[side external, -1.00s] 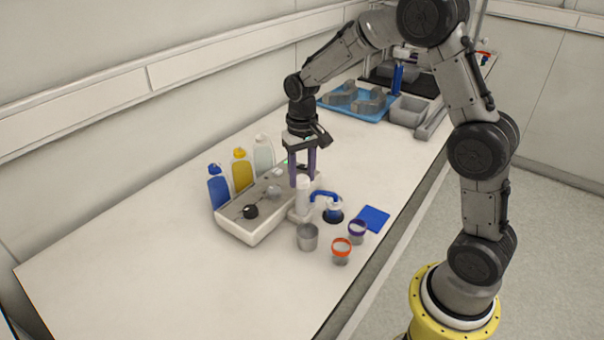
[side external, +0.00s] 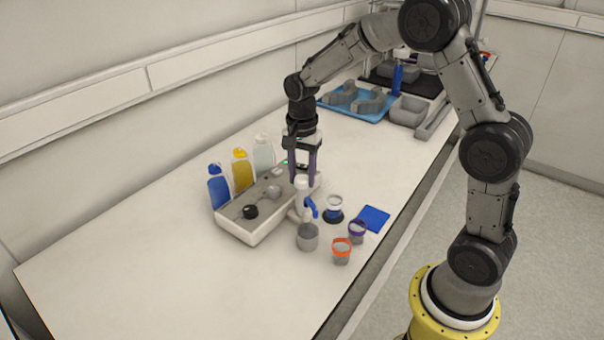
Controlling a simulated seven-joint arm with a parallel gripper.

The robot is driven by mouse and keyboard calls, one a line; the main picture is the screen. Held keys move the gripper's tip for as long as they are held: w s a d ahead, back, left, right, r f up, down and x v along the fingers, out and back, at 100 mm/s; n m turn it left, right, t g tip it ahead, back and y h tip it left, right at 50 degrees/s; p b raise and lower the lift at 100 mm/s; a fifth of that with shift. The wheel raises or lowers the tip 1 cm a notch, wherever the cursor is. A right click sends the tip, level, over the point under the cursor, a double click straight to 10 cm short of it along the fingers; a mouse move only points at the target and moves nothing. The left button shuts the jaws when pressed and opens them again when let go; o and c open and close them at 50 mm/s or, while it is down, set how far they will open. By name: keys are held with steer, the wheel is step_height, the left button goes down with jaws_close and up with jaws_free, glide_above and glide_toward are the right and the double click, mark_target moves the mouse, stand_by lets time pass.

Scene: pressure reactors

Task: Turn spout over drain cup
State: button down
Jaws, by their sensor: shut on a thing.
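A white post (side external: 302,199) with a short blue spout (side external: 311,208) stands at the front right of the pale reactor base. The spout points toward the front, and its tip shows above the plain grey cup (side external: 307,238); whether it is exactly over the cup's mouth I cannot tell. No label shows which cup is the drain cup. My gripper (side external: 302,181) points down with its purple fingers shut on the top of the post.
A cup with an orange rim (side external: 342,251) and one with a purple rim (side external: 357,231) stand front right, near a blue pad (side external: 373,219). Blue, yellow and clear bottles (side external: 242,170) line the base's back. A blue tray (side external: 352,104) is farther off; the front left table is clear.

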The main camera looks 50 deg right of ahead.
steer(key=shift+r+m, duration=0.1)
steer(key=shift+m, duration=1)
steer(key=shift+c, duration=1.8)
jaws_free()
step_height(320, 180, up, 14)
